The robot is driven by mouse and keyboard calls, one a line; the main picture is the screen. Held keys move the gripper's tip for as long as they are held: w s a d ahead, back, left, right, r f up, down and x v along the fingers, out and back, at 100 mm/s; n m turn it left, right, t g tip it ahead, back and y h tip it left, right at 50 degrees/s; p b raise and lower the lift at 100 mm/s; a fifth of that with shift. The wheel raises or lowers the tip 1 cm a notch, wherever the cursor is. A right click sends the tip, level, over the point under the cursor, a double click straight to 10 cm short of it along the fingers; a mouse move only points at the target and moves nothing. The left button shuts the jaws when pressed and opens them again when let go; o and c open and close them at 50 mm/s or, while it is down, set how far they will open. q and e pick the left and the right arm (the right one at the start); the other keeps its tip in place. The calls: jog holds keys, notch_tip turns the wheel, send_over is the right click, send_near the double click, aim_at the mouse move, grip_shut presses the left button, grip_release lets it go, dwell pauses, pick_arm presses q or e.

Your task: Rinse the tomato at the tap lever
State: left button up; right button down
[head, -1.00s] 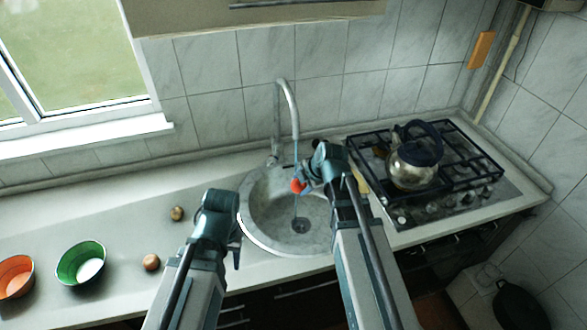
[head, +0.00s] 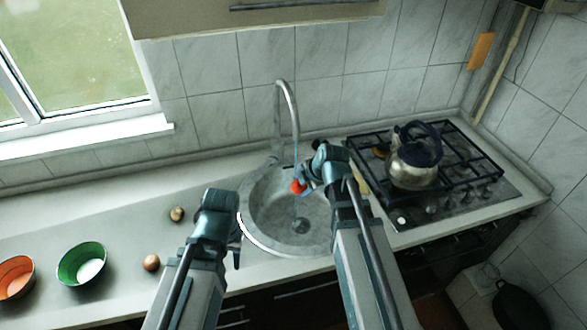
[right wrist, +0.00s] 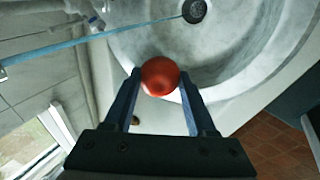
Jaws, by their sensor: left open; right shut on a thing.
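The red tomato (head: 298,187) is held by my right gripper (head: 303,186) above the round sink (head: 262,226). In the right wrist view the tomato (right wrist: 160,76) sits between the two fingertips of my right gripper (right wrist: 160,80). The tap (head: 290,100) arches over the sink, and a thin blue stream of water (head: 295,160) falls from it, at or right beside the tomato in the head view. The wrist view also shows the stream (right wrist: 90,42). The tap lever is at the tap's base (head: 273,158), small and hard to make out. My left gripper (head: 237,250) is open at the sink's left rim.
A kettle (head: 414,165) stands on the gas hob (head: 480,185) to the right. A green bowl (head: 70,262) and an orange bowl (head: 12,280) stand at the left. Two small brown round things (head: 152,262) lie on the counter (head: 120,225) between bowls and sink.

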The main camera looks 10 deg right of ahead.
aim_at(305, 188)
jog(key=s+r+p, duration=0.1)
jog(key=s, duration=0.1)
jog(key=s+r+p, duration=0.2)
jog(key=shift+s+a+r, duration=0.1)
jog(key=shift+s+r, duration=0.15)
jog(key=shift+r, duration=0.05)
